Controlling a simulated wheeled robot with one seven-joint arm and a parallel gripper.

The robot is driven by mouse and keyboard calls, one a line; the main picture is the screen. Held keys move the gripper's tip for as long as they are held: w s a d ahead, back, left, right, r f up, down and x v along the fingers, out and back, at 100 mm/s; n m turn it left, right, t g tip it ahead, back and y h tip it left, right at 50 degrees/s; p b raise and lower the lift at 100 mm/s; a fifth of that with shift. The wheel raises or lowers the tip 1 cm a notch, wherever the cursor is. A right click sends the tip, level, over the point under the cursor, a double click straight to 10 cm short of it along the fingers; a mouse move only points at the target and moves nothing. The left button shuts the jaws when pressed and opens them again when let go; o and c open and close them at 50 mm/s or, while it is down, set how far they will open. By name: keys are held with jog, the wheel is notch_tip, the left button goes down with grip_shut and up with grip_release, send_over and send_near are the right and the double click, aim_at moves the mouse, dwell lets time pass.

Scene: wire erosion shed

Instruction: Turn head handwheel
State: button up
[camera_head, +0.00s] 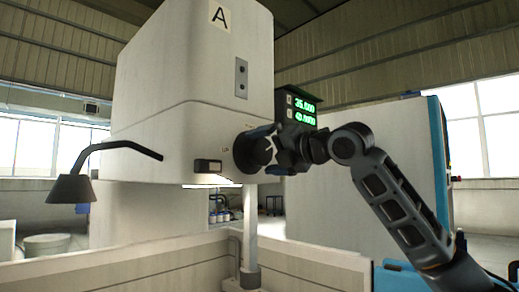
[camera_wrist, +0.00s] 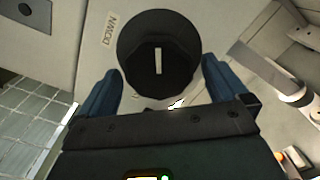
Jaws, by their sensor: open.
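The head handwheel (camera_wrist: 150,22) is a round black wheel with a raised hub and a white line on it, on the pale face of the machine head. In the head view the handwheel (camera_head: 246,153) is on the lower front of the large white head marked A (camera_head: 190,65), partly covered by my gripper. My gripper (camera_wrist: 162,68) is open, with one blue finger on each side of the handwheel's near part. I cannot tell whether the fingers touch it. In the head view my gripper (camera_head: 270,150) reaches the handwheel from the right.
A display with green digits (camera_head: 304,108) is just above my gripper. A black lamp (camera_head: 72,187) hangs at left. A vertical post (camera_head: 250,225) stands below the head, inside a low-walled tank (camera_head: 150,262). In the wrist view, an upside-down DOWN label (camera_wrist: 110,29) is beside the handwheel.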

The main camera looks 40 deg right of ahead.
jog(key=shift+w, duration=1.05)
jog(key=c, duration=1)
jog(key=shift+o, duration=0.2)
